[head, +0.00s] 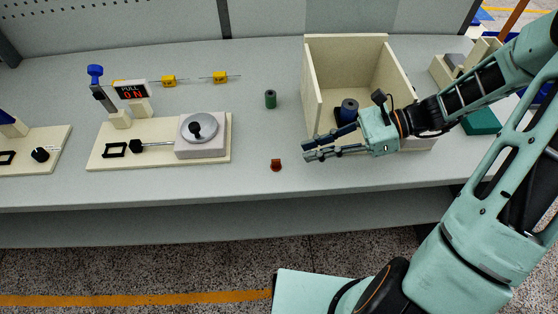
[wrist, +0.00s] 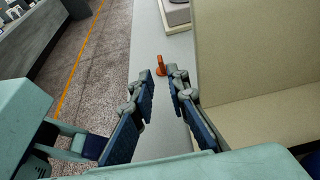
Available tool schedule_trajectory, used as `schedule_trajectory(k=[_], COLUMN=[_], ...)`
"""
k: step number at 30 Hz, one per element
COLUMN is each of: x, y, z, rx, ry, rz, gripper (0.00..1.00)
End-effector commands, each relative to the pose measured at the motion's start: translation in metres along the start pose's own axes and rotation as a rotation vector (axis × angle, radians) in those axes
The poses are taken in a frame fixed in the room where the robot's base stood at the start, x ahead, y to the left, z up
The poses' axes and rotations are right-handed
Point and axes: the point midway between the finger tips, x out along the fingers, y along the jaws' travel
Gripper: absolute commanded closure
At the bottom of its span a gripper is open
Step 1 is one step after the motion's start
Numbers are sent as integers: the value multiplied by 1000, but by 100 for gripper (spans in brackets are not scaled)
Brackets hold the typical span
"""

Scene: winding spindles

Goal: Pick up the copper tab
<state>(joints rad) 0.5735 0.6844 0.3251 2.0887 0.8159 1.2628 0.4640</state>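The copper tab (head: 276,165) is a small reddish-brown piece on the grey table, near its front edge. In the wrist view the copper tab (wrist: 160,66) looks orange and stands up from the table, beyond my fingertips. My gripper (head: 305,151) is just to the right of the tab in the head view, with its fingers pointing left toward it. In the wrist view my gripper (wrist: 158,80) is open, with nothing between its blue-padded fingers.
A cream open box (head: 318,85) stands right beside my gripper, with a dark blue cylinder (head: 348,111) inside. A green cylinder (head: 270,99) stands behind the tab. A winding fixture on a cream base (head: 160,160) is to the left. The table around the tab is clear.

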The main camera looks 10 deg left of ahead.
Motion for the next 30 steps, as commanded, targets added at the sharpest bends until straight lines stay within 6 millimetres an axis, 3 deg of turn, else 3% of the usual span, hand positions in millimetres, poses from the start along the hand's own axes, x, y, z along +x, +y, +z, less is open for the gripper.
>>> schedule_trajectory(k=[18, 27, 30], x=[75, 81, 81], y=[0, 0, 0], z=[-1, -1, -1], rx=[-1, -2, -2], ry=[1, 3, 3], rz=[2, 1, 1], gripper=[86, 86, 94])
